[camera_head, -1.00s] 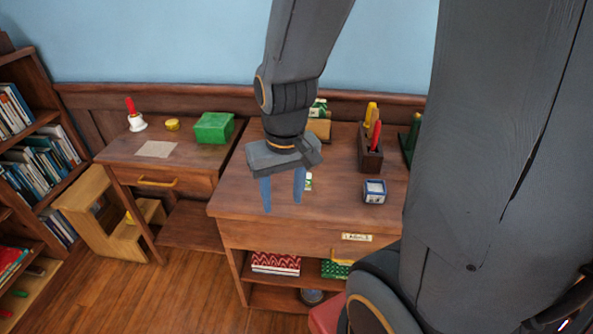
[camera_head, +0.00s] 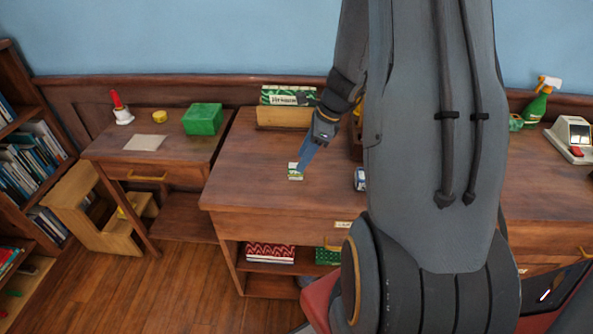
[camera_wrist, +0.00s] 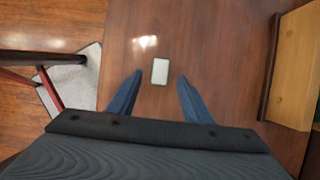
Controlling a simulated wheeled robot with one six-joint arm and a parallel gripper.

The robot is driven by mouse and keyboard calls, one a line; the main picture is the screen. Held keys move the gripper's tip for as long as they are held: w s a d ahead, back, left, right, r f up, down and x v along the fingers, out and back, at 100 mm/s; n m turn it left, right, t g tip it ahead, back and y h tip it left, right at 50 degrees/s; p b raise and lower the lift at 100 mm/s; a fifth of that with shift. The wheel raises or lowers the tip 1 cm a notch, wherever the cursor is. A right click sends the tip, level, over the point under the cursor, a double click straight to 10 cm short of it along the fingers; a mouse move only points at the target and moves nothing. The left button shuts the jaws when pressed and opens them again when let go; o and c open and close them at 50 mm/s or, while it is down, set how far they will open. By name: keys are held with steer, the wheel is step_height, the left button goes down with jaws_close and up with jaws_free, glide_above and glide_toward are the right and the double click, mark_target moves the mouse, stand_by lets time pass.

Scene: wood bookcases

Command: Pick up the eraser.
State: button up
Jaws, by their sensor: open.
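A small white block with a dark green edge, which looks like the eraser (camera_wrist: 160,71), lies on the wood desk top in the wrist view. In the head view it shows as a small green and white block (camera_head: 295,172) near the middle of the desk (camera_head: 255,185). My gripper (camera_wrist: 160,77) is open, and its two blue fingers stand on either side of the eraser in the wrist picture, with gaps on both sides. In the head view my gripper (camera_head: 303,167) is seen side-on, its fingertips close beside or over the eraser. I cannot tell the height left between them.
A wooden box with green cards (camera_head: 285,115) stands at the desk's back; its wood side shows at right in the wrist view (camera_wrist: 295,70). A green box (camera_head: 203,119) is on the left table.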

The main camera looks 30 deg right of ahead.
steer(key=shift+p+x, duration=0.75)
steer(key=shift+x, duration=2.05)
steer(key=shift+a, duration=0.1)
jaws_close()
steer(key=shift+r, duration=0.15)
step_height(320, 180, up, 10)
steer(key=shift+f+b, duration=0.1)
steer(key=shift+b, duration=0.55)
